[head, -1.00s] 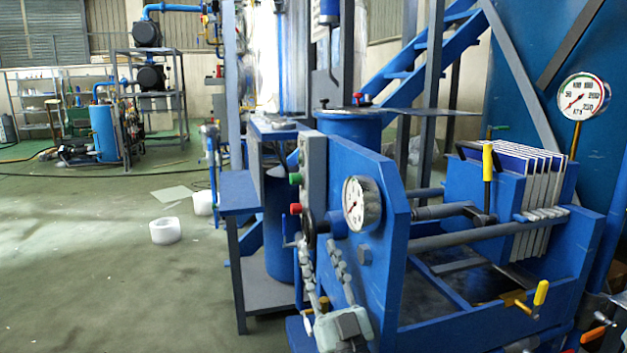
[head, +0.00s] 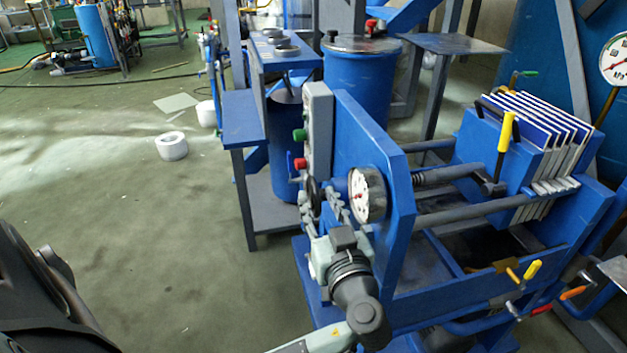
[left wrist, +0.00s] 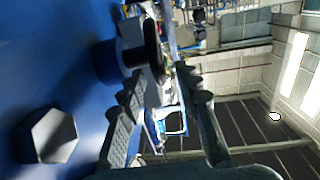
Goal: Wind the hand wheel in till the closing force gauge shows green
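The dark hand wheel (head: 315,197) sits on the left face of the blue press end plate (head: 347,135). A round white gauge (head: 367,195), likely the closing force gauge, is on the same plate; its needle and colours are too small to read. My left gripper (head: 323,205) is at the wheel with its fingers spread. In the left wrist view the wheel (left wrist: 153,48) shows edge-on, near and between the fingertips (left wrist: 160,75); I cannot tell whether they touch it. The fingers partly hide the wheel in the head view. My right gripper is not in view.
A grey box with green and red buttons (head: 318,125) stands just behind the wheel. The press frame holds several white plates (head: 540,125). Another gauge (head: 615,60) is at the right edge. A large hex bolt (left wrist: 45,137) is beside the fingers. The floor at left is mostly clear.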

